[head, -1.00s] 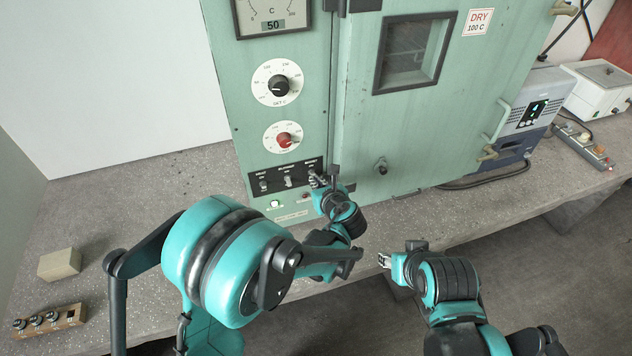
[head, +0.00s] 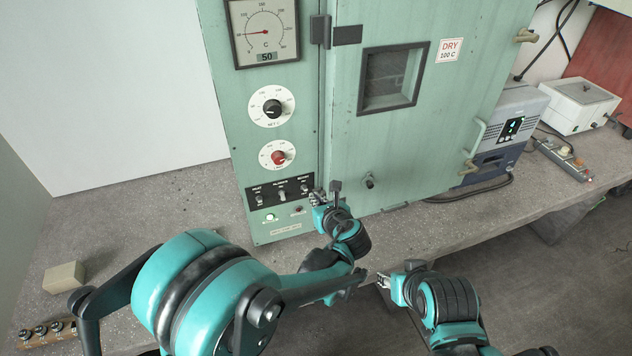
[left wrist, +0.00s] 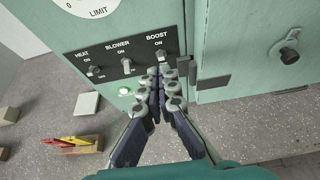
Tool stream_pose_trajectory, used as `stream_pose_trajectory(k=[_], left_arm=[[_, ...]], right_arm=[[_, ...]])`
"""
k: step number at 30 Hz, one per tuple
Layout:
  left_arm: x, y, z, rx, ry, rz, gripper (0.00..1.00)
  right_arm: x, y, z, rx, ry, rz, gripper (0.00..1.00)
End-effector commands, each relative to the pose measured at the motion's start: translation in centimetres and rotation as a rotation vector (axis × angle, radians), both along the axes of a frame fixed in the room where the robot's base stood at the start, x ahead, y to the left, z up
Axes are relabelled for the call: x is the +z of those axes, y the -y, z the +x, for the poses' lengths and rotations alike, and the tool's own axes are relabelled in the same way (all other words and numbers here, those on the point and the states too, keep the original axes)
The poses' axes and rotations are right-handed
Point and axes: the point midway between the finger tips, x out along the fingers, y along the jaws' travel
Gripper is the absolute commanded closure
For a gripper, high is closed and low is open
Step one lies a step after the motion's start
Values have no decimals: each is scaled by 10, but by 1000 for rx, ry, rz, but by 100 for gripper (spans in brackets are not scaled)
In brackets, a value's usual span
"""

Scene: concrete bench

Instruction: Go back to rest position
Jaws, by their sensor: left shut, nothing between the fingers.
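My left gripper (head: 318,197) is shut and empty at the lower right of the oven's black switch panel (head: 279,192). In the left wrist view its closed fingers (left wrist: 160,82) point at the panel just below the BOOST switch (left wrist: 160,54). I cannot tell whether they touch it. The HEAT switch (left wrist: 94,71) and BLOWER switch (left wrist: 127,66) are to its left. My right gripper (head: 383,281) is low in front of the bench edge, away from the oven; its fingers are too small to read.
The green oven (head: 425,130) stands close in front, its door shut. A green lamp (head: 270,217) glows below the switches. A beige block (head: 64,278) and a wooden piece with metal knobs (head: 46,330) lie at left. A grey-blue unit (head: 505,130) stands at right.

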Motion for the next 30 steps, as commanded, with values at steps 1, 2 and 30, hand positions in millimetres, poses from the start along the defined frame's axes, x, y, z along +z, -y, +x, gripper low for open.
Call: stream_pose_trajectory(k=[1, 2, 30], left_arm=[[0, 0, 0, 0, 0, 0, 100], [0, 0, 0, 0, 0, 0, 100], [-12, -188, -223, 1583, 274, -1950, 100]], right_arm=[[0, 0, 0, 0, 0, 0, 61], [0, 0, 0, 0, 0, 0, 61], [-50, 0, 0, 0, 0, 0, 61]])
